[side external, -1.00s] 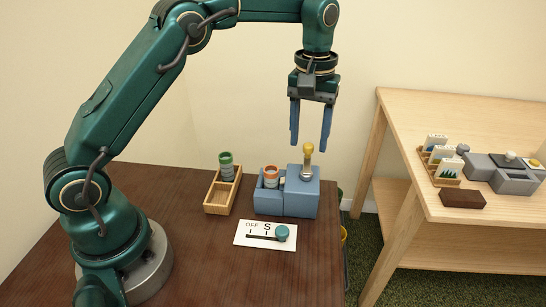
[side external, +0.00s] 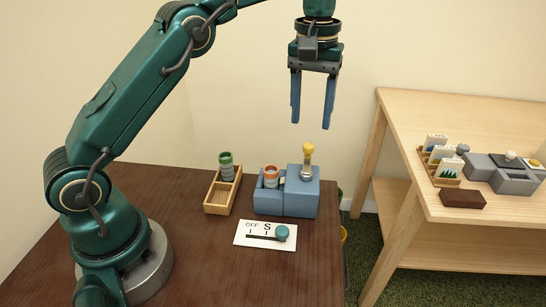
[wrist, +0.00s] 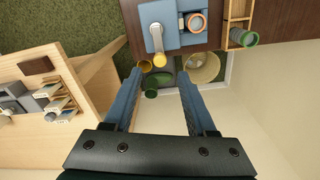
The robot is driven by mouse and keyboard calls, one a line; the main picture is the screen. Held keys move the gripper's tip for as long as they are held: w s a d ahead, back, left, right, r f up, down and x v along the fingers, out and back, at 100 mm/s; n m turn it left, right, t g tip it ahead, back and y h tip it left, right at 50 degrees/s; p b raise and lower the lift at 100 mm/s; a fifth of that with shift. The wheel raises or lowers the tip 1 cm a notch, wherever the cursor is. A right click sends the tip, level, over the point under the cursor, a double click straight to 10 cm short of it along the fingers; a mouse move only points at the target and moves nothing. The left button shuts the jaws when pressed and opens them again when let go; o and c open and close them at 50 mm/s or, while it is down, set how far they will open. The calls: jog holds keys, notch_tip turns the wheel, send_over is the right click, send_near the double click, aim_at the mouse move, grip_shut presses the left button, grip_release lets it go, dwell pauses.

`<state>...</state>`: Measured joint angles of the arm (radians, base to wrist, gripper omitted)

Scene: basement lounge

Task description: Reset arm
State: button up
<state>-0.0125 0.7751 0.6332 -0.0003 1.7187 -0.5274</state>
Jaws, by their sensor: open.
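My gripper (side external: 312,122) hangs above the dark brown table, over the blue device (side external: 300,198). Its two blue fingers are apart with nothing between them; the wrist view also shows them spread (wrist: 160,85). The device carries a lever with a yellow knob (side external: 308,147), which stands below the fingertips and clear of them. An orange-rimmed cylinder (side external: 271,172) sits in the device's left part. A wooden tray (side external: 219,199) to the left holds a green-rimmed cylinder (side external: 226,160) in its far compartment.
A white card (side external: 250,240) marked OFF and S, with a teal knob (side external: 282,232), lies in front of the device. A light wood table (side external: 410,110) at right holds a card rack (side external: 436,165), a brown block (side external: 463,198) and a grey device (side external: 510,180). The air around my gripper is clear.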

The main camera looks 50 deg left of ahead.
jog(key=s+r+m+t, duration=0.1)
jog(key=s+r+t, duration=0.2)
jog(key=s+r, duration=0.7)
jog(key=s+f+m+t, duration=0.2)
jog(key=s+f+m, duration=0.3)
jog(key=s+f, duration=0.5)
jog(key=shift+s+d+f, duration=0.2)
jog(key=shift+s, duration=0.2)
